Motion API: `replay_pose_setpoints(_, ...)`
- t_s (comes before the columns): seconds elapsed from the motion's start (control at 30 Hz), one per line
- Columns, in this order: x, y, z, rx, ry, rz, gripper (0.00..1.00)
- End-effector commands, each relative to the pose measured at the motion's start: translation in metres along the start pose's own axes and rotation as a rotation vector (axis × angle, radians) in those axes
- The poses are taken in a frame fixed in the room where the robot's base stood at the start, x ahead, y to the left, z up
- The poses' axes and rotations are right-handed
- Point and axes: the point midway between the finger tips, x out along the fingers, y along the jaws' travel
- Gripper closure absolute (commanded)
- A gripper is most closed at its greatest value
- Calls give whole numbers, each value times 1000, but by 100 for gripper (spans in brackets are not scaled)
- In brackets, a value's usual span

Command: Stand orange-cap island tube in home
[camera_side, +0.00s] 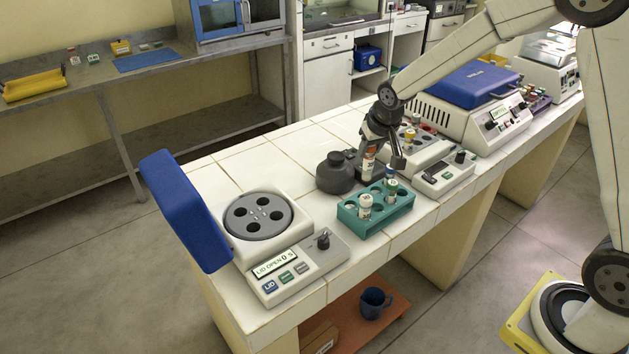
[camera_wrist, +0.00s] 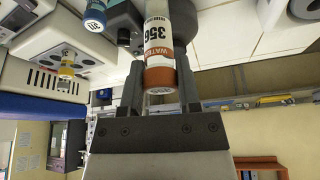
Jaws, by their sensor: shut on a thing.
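My gripper (camera_side: 380,155) is shut on a tube (camera_side: 369,163) with an orange-brown band and a white label, held above the bench beside the rack. In the wrist view the held tube (camera_wrist: 158,42) lies between the fingers (camera_wrist: 160,82), with "356" and part of "WATER" readable. Which place is the home is not marked.
Bare tiles lie behind the bottle.

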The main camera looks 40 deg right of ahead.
Motion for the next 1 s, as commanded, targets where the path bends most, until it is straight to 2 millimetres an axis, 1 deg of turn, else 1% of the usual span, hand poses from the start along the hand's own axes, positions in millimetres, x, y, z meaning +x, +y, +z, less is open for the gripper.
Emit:
replay_pose_setpoints(0.3, 25, 0, 11, -1, -2, 1, 100)
replay_pose_setpoints(0.5, 34, 0, 14, -1, -1, 0, 100)
replay_pose_setpoints(1.0, 37, 0, 15, -1, 0, 0, 100)
